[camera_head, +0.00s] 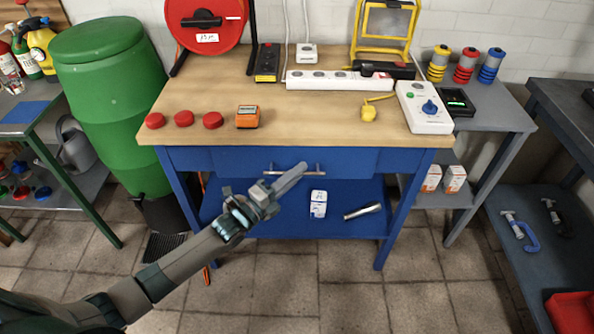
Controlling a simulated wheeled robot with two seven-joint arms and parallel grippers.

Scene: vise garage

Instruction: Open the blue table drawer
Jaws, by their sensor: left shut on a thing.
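The blue table (172,158) has a wooden top and stands in the middle. A metal bar handle (312,168) runs across the drawer front. My right gripper is not in view.
A green barrel (110,100) stands close to the table's left. Red caps (184,118), an orange device (247,117) and a power strip (338,80) lie on top. The tiled floor in front is free.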

